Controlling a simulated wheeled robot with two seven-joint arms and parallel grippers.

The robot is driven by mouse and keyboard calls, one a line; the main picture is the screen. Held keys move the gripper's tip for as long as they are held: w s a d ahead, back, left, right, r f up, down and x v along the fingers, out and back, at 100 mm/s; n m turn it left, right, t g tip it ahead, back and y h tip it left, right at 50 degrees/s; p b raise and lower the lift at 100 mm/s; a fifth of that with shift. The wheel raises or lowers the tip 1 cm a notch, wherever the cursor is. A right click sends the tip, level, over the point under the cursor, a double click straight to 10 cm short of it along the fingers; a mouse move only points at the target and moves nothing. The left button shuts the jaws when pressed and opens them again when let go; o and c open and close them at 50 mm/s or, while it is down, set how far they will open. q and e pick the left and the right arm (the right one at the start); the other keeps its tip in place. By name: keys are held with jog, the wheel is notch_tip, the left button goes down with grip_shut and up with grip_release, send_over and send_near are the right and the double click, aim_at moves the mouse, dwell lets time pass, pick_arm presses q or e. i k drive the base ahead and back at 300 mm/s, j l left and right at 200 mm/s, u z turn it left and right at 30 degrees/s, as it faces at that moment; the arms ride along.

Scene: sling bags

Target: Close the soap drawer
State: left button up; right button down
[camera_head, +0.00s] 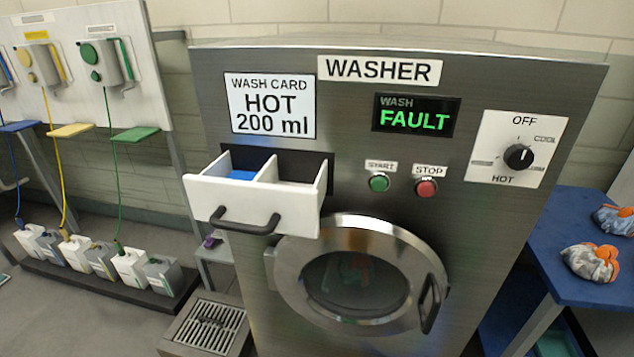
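The white soap drawer (259,194) sticks out open from the upper left of the steel washer (390,60). It has a dark bar handle (245,223) on its front. A divider splits it into two compartments; the left one shows something blue (243,174) inside, and the right one looks empty. The dark slot behind it is partly visible. Neither of my grippers shows in this view.
The round washer door (360,275) is shut, just below and right of the drawer. The display (415,115) reads WASH FAULT. A floor grate (210,328) lies at lower left. A blue table (570,245) with bundled cloths (592,262) stands at right. Space before the drawer looks clear.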

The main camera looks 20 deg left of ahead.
aim_at(260, 204)
jog(key=u, duration=1.15)
